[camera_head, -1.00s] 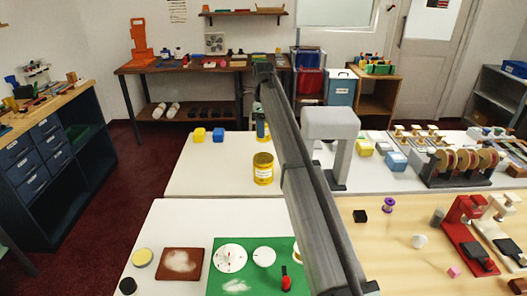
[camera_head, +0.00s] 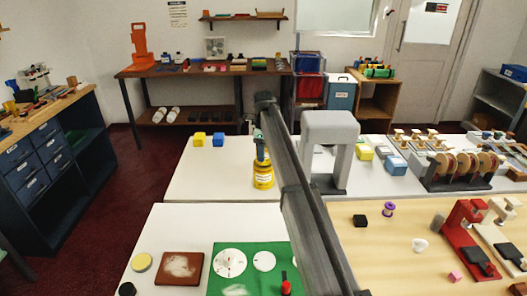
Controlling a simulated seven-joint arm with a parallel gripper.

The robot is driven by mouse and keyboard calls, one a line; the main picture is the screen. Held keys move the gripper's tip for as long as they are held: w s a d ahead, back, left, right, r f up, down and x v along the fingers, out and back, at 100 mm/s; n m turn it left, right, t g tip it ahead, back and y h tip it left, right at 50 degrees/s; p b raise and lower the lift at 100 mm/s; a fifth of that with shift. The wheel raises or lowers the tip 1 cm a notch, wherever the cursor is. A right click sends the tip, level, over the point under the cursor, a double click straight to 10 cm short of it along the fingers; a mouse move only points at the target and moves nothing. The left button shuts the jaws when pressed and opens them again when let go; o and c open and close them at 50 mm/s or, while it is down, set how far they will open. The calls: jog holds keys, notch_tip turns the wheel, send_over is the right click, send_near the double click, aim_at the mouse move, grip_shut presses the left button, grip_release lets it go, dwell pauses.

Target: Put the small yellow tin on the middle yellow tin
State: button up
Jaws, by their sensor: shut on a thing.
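A yellow tin (camera_head: 263,181) with a pale label stands upright on the white counter, left of my dark arm. I cannot tell whether this is one tin or a stack of tins. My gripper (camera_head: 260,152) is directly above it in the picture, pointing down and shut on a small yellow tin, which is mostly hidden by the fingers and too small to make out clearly. The held tin is at or close to the top of the standing tin. I cannot tell whether they touch.
A yellow block (camera_head: 199,139) and a blue block (camera_head: 218,139) lie at the counter's back left. A grey arch (camera_head: 342,150) stands just right of my arm. The white counter (camera_head: 205,178) around the tin is clear on its left.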

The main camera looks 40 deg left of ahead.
jog(key=shift+f, duration=0.1)
jog(key=o, duration=1.3)
jog(key=shift+c, duration=0.2)
notch_tip(320, 180, up, 12)
jog(key=shift+r, duration=0.15)
